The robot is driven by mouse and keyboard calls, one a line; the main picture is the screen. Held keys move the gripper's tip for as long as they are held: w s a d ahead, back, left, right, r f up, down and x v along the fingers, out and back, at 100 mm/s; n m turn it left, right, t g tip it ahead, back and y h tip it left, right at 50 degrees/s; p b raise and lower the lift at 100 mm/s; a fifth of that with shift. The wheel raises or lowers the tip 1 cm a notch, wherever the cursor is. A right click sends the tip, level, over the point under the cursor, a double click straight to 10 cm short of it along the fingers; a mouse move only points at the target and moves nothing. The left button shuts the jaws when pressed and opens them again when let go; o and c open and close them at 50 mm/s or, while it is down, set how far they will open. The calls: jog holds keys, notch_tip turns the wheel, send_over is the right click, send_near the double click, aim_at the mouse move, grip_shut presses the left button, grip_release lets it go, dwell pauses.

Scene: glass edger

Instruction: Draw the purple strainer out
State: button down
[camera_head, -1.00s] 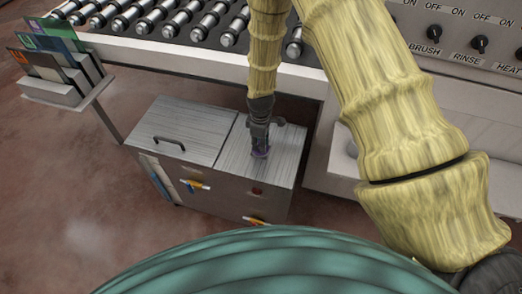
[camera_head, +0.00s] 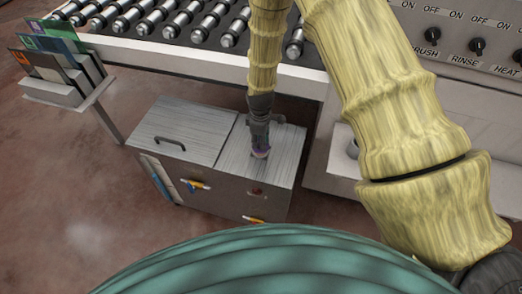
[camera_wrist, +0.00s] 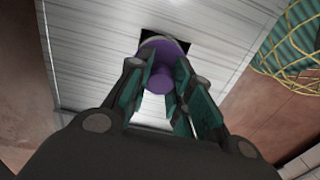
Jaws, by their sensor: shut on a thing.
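The purple strainer (camera_wrist: 162,80) is between the fingers of my gripper (camera_wrist: 160,95) in the wrist view. A dark square opening (camera_wrist: 190,42) in the metal top lies just behind it. In the head view my gripper (camera_head: 260,148) points down over the right part of the steel cabinet top (camera_head: 287,150), with a little purple showing at its tip. The dark opening shows just below the tip. The strainer's lower end is partly hidden, so I cannot tell whether it is fully clear of the opening.
The cabinet's left lid (camera_head: 180,132) has a dark handle. A roller conveyor (camera_head: 170,20) runs behind, and a knob panel (camera_head: 455,40) is at right. A rack of coloured plates (camera_head: 52,65) stands at left.

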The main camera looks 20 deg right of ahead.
jog(key=shift+r+p, duration=1.95)
jog(key=shift+r, duration=1.15)
jog(key=shift+r+p, duration=1.35)
jog(key=shift+r, duration=0.6)
